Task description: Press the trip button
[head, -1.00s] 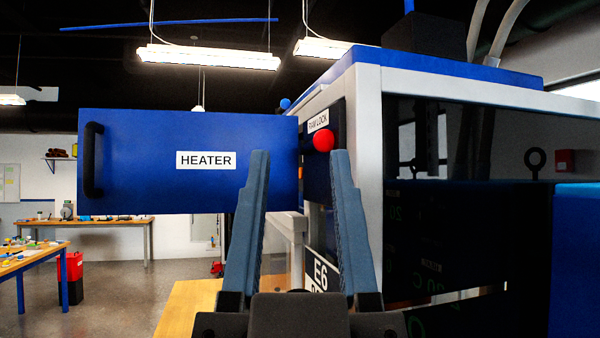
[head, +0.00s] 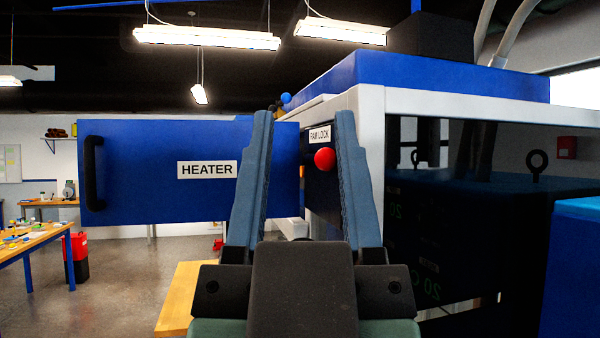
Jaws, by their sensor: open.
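My gripper (head: 306,120) is open and empty, its two blue-grey fingers pointing up and away from me in the head view. Between the fingers, nearer the right one, shows a round red button (head: 325,159) on a dark panel, under a white label (head: 320,135) reading "RAM LOCK". I see no label reading "trip". I cannot tell how far the fingertips are from the panel. The left finger overlaps a blue door (head: 140,165) with a "HEATER" label and a black handle.
A white-framed machine with a blue top (head: 450,85) and dark glass fills the right side. A blue box (head: 575,265) stands at the lower right. A wooden surface (head: 185,295) lies low at the left of my gripper. Workbenches (head: 35,240) stand farther left.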

